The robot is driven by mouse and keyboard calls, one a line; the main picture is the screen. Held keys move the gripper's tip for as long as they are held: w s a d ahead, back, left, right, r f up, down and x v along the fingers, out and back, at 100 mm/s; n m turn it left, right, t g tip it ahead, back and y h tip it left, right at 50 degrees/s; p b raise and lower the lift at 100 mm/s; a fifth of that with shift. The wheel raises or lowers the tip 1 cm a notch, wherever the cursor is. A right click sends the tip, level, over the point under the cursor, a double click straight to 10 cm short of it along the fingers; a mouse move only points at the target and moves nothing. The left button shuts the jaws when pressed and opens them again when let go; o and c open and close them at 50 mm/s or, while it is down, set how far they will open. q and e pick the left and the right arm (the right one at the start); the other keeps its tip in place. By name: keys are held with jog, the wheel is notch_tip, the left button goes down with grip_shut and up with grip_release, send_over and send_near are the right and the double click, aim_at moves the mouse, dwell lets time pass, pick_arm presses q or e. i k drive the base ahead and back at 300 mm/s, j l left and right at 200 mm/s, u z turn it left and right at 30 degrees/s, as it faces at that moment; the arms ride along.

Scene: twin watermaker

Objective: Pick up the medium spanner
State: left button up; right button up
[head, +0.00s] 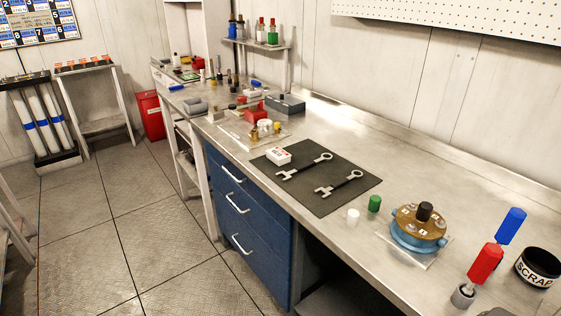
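Two spanners lie flat on a dark mat (306,187) on the steel bench. Each has a pale open jaw, a dark shank and a pale ring end. The farther spanner (303,168) looks a little longer than the nearer spanner (341,185). I cannot tell for certain which is the medium one. Neither of my grippers is in view.
A white cap (353,216) and a green cap (375,203) stand near the mat. A blue-and-brass round unit (418,228), red (485,264) and blue (511,225) handles, and a scrap bin (538,267) are at right.

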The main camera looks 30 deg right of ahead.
aim_at(342, 181)
jog(key=i+z, duration=0.25)
jog(key=i, duration=0.15)
jog(key=i+j+z, duration=0.15)
jog(key=i+z, duration=0.15)
jog(key=i+j+z, duration=0.25)
jog(key=i, duration=0.15)
